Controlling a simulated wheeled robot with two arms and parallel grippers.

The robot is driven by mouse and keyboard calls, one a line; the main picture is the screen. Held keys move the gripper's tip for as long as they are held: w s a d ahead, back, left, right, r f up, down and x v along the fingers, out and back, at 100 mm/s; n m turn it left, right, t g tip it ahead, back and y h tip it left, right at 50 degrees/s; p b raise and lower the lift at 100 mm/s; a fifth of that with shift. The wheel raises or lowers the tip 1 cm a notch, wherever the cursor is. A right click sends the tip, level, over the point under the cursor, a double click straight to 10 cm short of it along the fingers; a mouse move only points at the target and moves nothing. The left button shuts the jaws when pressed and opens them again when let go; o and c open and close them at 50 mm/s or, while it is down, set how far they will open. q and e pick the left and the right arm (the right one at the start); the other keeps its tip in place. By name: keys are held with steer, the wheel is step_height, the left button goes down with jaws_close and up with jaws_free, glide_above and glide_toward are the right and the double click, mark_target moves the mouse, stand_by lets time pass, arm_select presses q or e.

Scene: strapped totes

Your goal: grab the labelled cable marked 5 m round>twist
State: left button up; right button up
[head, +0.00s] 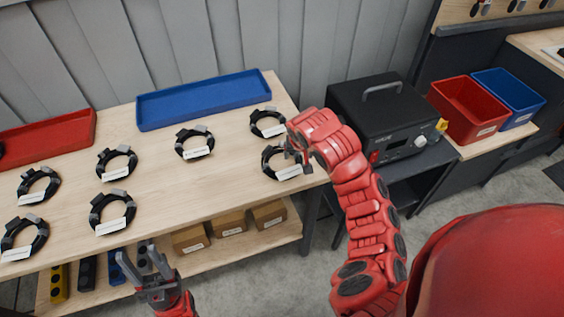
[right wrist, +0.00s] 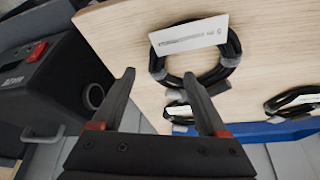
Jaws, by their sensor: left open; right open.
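My right gripper (head: 297,158) is open at the coil (head: 268,163) near the table's right end. In the right wrist view my right gripper (right wrist: 159,76) has its open fingers pointing at that coil (right wrist: 236,48), with nothing between them. One fingertip overlaps the coil's edge; I cannot tell if it touches. My left gripper (head: 156,284) is open and empty in front of the table.
A blue tray (head: 205,100) and a red tray (head: 48,137) lie at the table's back. Another coil (head: 256,127) lies just behind the nearest one. A black device (head: 390,115) stands to the right, with red (head: 467,107) and blue (head: 512,97) bins beyond. Cardboard boxes (head: 229,224) sit below.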

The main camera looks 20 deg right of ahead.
mark_target(299, 160)
steer(key=shift+s+p+x, duration=0.2)
steer(key=shift+p+x, duration=0.2)
steer(key=shift+x, duration=1.65)
steer(key=shift+d, duration=0.15)
jaws_close()
